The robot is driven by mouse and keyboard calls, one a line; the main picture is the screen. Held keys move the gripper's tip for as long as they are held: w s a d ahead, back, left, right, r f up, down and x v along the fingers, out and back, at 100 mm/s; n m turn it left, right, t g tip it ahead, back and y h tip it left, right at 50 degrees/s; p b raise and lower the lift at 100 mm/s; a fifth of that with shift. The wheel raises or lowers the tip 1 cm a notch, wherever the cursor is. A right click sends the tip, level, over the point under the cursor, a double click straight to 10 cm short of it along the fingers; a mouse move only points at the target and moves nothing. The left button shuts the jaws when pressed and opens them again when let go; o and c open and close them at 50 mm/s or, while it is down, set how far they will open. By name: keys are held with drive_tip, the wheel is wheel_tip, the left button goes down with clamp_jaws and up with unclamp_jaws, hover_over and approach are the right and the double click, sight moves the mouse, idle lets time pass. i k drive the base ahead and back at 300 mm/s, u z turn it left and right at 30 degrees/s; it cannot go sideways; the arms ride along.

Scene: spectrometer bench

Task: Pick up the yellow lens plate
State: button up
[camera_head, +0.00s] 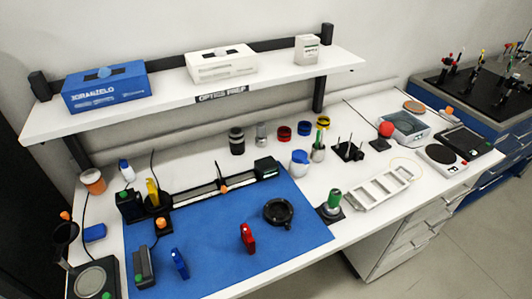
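The yellow lens plate (153,192) stands upright at the left back of the bench, by the left end of the black rail (200,190). Its lower part meets a dark block, and I cannot tell whether it sits in it or behind it. A red plate-like piece (247,238) and a blue one (180,263) stand on the blue mat (225,275) in front. My gripper is not in view.
A black box (130,205) stands just left of the yellow plate, with a cable behind. A shelf (180,92) overhangs the back. A black ring (278,211) lies on the mat's right. The mat's front middle is mostly clear.

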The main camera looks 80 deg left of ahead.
sight(153, 193)
drive_tip(key=u, duration=0.1)
drive_tip(key=i, duration=0.3)
drive_tip(key=u, duration=1.3)
drive_tip(key=k, duration=0.1)
drive_tip(key=u, duration=2.05)
drive_tip(key=i, duration=1)
drive_tip(key=u, duration=0.15)
drive_tip(key=k, duration=0.9)
drive_tip(key=z, duration=0.15)
drive_tip(key=i, duration=0.6)
